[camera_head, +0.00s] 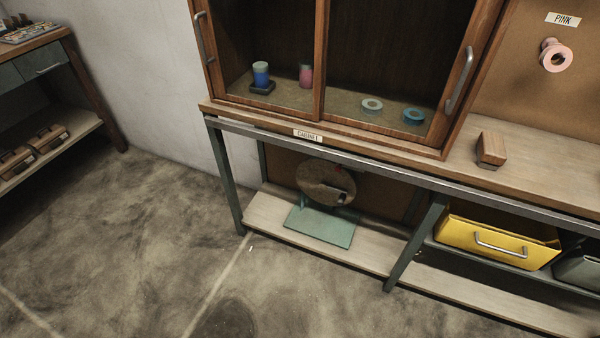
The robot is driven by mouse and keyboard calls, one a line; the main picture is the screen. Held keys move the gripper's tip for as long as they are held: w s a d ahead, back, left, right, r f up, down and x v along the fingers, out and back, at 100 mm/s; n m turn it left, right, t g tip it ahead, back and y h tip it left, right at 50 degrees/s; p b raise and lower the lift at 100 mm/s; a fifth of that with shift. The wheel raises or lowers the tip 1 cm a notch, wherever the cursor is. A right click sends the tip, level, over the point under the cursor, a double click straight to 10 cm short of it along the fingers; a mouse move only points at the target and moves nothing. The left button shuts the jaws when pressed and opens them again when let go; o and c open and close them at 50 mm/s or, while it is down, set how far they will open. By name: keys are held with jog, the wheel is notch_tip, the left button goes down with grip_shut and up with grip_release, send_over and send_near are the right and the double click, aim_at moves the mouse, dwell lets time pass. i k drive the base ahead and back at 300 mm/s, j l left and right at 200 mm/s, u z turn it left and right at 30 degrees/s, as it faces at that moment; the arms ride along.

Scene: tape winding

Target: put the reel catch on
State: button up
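A round brown reel (322,181) stands upright on a green base plate (336,226) on the low shelf under the bench. A small greyish part (338,197) sits at the lower right of the reel's face; it may be the reel catch, but it is too small to tell, and so is whether it is on. A small red mark shows near the reel's top. My gripper is not in view.
A wooden cabinet (322,60) on the bench holds several tape rolls. A pink roll (556,56) hangs on the board at right. A wooden block (491,148) lies on the bench. A yellow bin (497,238) is below. Bench legs flank the reel. The front floor is clear.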

aim_at(339, 168)
jog(key=i+l+u, duration=0.2)
jog(key=i, duration=0.35)
jog(key=i+l+u, duration=0.15)
jog(key=i+l, duration=0.3)
